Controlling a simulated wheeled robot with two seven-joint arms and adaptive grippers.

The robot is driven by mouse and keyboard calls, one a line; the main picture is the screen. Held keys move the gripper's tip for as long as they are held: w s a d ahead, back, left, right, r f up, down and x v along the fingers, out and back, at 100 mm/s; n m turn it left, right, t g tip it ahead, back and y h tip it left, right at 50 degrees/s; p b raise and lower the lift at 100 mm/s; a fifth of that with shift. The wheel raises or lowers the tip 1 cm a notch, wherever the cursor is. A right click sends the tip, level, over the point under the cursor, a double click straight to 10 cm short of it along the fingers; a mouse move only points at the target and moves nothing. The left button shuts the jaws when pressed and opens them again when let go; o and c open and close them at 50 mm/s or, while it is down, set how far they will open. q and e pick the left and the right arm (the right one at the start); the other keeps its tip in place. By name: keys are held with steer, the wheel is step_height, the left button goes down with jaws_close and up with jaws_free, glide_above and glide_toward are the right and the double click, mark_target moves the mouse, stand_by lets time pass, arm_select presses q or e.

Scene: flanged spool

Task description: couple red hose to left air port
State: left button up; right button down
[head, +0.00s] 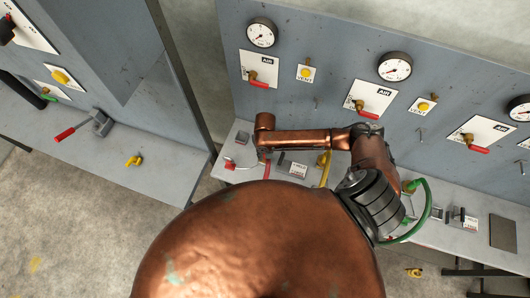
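The left air port (253,76) is on a white AIR plate with a red lever, below a gauge on the grey panel. No red hose can be made out for certain; a small red piece (267,168) shows on the bench below the far end of my copper arm. That arm fills the lower middle and bends over the bench. A small dark part (264,152) near its end may be the gripper, but its fingers are unclear. I see no second gripper.
More AIR plates (371,99) and yellow VENT knobs (424,106) run rightward along the panel. A green hose (424,212) loops beside my arm. A red-handled clamp (66,133) and yellow piece (134,161) are on the left bench. A gap separates the benches.

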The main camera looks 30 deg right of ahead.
steer(key=shift+f, duration=0.25)
steer(key=shift+f, duration=0.55)
stand_by(0.8)
steer(key=c, duration=1.5)
jaws_free()
steer(key=shift+c, duration=0.2)
step_height(320, 180, up, 12)
steer(key=shift+a+f, duration=0.1)
